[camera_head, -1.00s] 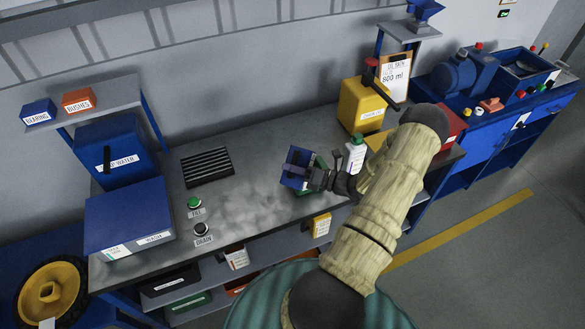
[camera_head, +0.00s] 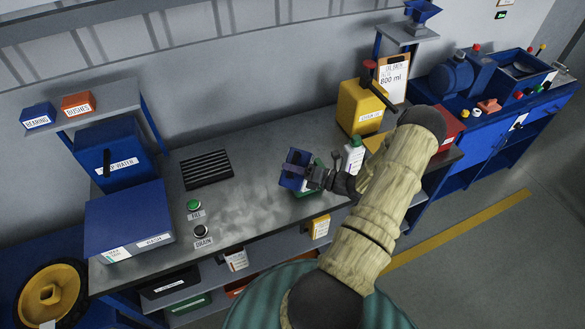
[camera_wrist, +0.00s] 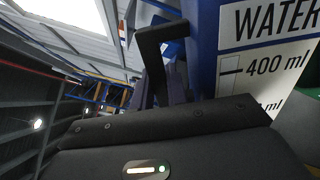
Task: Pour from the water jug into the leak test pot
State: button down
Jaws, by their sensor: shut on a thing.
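The blue water jug (camera_head: 293,170) is in my gripper (camera_head: 313,177), over the front right of the grey bench in the head view. In the wrist view the jug (camera_wrist: 207,45) stands close at the right, with a white "WATER" scale marked 400 ml and a dark handle beside it. My gripper is shut on the jug. A green thing (camera_head: 306,189) shows partly behind and below the jug. It may be the leak test pot, but the jug and gripper hide most of it. I see no water stream.
A white bottle (camera_head: 354,154) stands just right of my gripper. A yellow can (camera_head: 358,108) is behind it. A black slatted grate (camera_head: 207,169) and the fill button (camera_head: 194,205) and drain button (camera_head: 200,230) are to the left. The bench middle is clear.

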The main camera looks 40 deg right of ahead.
jog(key=shift+w+d+r+m, duration=0.1)
jog(key=shift+w+d+m, duration=0.15)
jog(key=shift+m, duration=0.25)
jog(key=shift+d, duration=0.1)
jog(key=shift+w+d+m+p, duration=0.2)
jog(key=shift+d+m+p, duration=0.15)
jog(key=shift+m, duration=0.25)
jog(key=shift+w+d+m, duration=0.25)
jog(key=shift+d+m, duration=0.2)
jog(key=shift+m, duration=0.15)
jog(key=shift+f, duration=0.2)
